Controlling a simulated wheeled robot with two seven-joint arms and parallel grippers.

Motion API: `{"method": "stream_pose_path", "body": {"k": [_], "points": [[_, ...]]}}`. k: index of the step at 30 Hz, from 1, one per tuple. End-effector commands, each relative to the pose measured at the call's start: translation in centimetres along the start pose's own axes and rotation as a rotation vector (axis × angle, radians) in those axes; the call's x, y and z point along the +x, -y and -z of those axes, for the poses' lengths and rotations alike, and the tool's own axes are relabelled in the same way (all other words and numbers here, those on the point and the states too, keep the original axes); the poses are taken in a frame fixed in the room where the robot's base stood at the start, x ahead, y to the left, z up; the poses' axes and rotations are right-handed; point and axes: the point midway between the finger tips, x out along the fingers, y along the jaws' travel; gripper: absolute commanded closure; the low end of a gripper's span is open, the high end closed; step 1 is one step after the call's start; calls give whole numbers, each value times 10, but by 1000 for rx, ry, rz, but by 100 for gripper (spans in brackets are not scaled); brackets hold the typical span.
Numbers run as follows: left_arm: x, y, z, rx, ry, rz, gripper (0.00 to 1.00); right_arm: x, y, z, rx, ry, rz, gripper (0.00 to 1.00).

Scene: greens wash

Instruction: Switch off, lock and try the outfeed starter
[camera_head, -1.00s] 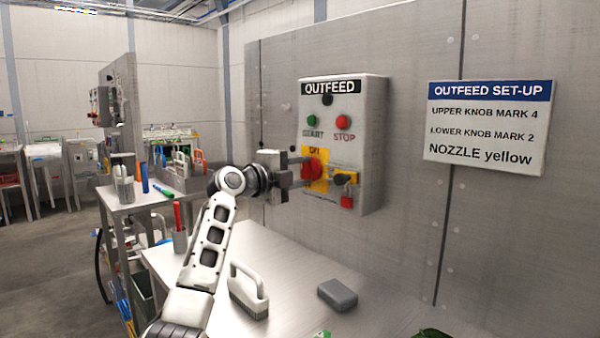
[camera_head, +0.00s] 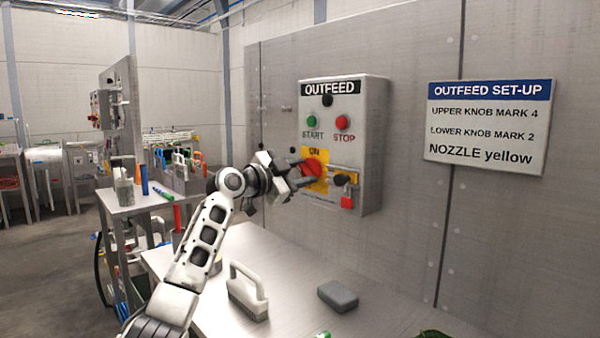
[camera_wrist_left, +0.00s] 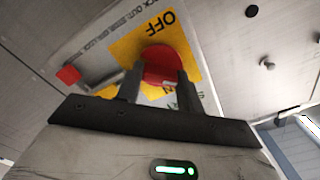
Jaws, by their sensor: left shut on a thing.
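The grey OUTFEED starter box (camera_head: 376,150) is on the steel wall, with a green START button (camera_head: 312,121) and a red STOP button (camera_head: 343,122). Below them a red rotary knob (camera_head: 313,164) sits on a yellow plate marked ON at its top. My left gripper (camera_head: 303,176) is shut on this knob, its fingers slanting across it. In the left wrist view the red knob (camera_wrist_left: 165,56) shows between the two fingers, with OFF lettered beside it. I cannot tell the knob's exact setting. A red padlock (camera_head: 347,202) hangs to the knob's lower right. My right gripper is out of view.
An OUTFEED SET-UP sign (camera_head: 487,128) is on the wall to the right. On the steel table below are a white-handled brush (camera_head: 247,292) and a grey block (camera_head: 338,296). A side table (camera_head: 135,205) with bottles stands at the left.

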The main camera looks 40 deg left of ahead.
Motion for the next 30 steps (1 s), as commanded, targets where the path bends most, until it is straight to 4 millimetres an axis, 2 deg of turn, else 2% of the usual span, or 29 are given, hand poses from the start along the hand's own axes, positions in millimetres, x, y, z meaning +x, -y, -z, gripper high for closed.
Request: {"method": "stream_pose_path", "body": {"k": [18, 30], "points": [[0, -1, 0, -548, 4, -4, 86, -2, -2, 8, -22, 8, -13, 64], [0, -2, -1, -726, 5, -5, 86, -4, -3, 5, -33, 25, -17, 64]]}}
